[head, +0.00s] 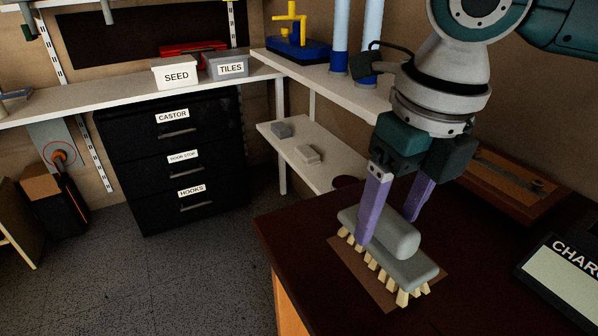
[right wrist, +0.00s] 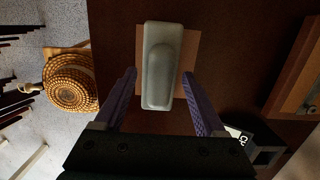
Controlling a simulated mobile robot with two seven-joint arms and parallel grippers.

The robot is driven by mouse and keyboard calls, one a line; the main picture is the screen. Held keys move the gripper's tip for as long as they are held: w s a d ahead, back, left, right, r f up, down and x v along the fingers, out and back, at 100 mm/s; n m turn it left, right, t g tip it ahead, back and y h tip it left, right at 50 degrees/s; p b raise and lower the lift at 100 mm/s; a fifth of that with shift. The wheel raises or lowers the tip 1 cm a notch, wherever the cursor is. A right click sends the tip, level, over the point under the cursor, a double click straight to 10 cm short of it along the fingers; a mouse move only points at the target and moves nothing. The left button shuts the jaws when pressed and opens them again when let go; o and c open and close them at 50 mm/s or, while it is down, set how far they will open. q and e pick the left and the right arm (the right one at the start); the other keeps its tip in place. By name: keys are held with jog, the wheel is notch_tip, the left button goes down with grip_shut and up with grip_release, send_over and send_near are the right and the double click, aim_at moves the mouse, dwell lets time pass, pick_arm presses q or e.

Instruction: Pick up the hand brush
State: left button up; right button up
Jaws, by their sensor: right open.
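The hand brush (head: 387,248) is grey with a rounded grip on top and pale bristle tufts below. It rests bristles down on a brown mat (head: 352,262) on the dark red-brown table. My right gripper (head: 388,228) has purple fingers and is open, with one finger on either side of the brush's grip in the head view. In the right wrist view the brush (right wrist: 160,62) lies ahead, between the lines of the two open fingers (right wrist: 160,80). I cannot tell whether a finger touches it. My left gripper is not in view.
A black sign (head: 562,275) lies at the table's right, and a wooden tray (head: 512,185) is behind. White shelves (head: 310,152) stand beyond the table's far edge. A black drawer cabinet (head: 175,160) stands further left. The table's front middle is clear.

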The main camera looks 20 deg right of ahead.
jog(key=shift+f, duration=0.35)
grip_shut()
dwell(0.3)
